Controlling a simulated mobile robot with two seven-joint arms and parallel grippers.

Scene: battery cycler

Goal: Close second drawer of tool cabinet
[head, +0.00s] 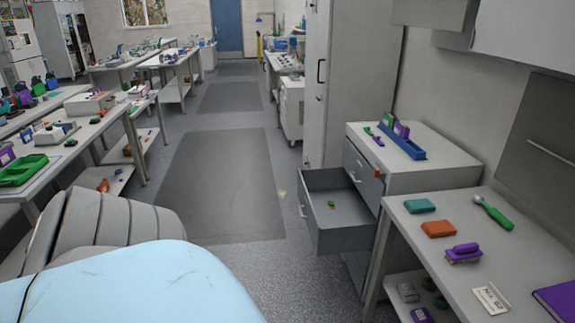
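The grey tool cabinet (408,181) stands right of centre, against the right wall. One of its drawers (340,234) is pulled far out toward the aisle. The open drawer sits below a shut upper drawer (357,163), so it looks like the second one. A small green and orange item (332,204) lies inside the open drawer. A handle (302,211) shows on the drawer's front. The cabinet's lower part is mostly hidden behind the open drawer and the near table. Neither of my grippers is in view.
A blue tray (402,142) stands on the cabinet. A table (455,213) with small boxes and a green-handled tool adjoins it at near right. A tall cabinet (345,60) stands behind. The dark floor mat (225,185) is clear. A pale blue surface (140,285) fills the near left.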

